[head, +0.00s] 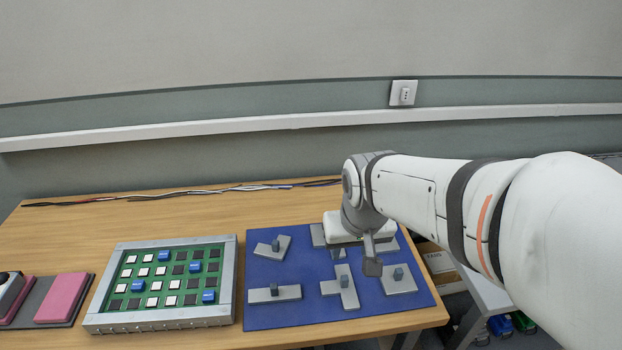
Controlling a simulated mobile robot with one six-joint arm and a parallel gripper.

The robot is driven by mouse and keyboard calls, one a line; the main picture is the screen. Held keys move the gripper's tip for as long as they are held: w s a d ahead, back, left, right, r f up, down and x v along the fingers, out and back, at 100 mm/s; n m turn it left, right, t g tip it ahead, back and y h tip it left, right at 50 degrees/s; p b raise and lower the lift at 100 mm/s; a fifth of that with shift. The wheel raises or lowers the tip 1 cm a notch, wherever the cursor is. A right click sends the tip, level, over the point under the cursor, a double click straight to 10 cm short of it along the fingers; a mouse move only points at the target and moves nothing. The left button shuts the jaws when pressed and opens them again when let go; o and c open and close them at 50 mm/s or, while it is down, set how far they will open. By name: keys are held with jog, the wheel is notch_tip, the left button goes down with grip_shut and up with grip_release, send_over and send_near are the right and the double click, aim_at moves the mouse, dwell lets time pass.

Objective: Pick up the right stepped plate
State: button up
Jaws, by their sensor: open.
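Several grey metal plates, each with an upright block-like knob, lie on a blue mat (258,316). At the mat's right edge is a flat plate (397,284) with a knob. Left of it is a cross-like plate (340,287). A long bar-shaped plate (274,293) lies front left, and a slanted plate (268,247) lies back left. My gripper (356,260) is open and points down over the mat's back right part, behind the cross-like plate and left of the right-edge plate. It partly hides plates at the back. I cannot tell which plates are stepped.
A metal-framed green board (160,284) with white, black and blue squares stands left of the mat. Pink blocks (63,298) lie at the far left. Cables (180,193) run along the table's back edge. The wooden table (130,220) is clear behind the board.

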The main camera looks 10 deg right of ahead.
jog(key=shift+t, duration=0.7)
jog(key=shift+w+d+f, duration=0.1)
jog(key=shift+w+f, duration=2.65)
jog(key=shift+w, duration=0.75)
jog(key=shift+w+f, duration=2.8)
jog(key=shift+w, duration=0.75)
jog(key=shift+w+d+f, duration=0.1)
jog(key=shift+w+f, duration=2.65)
jog(key=shift+w, duration=0.75)
grip_shut()
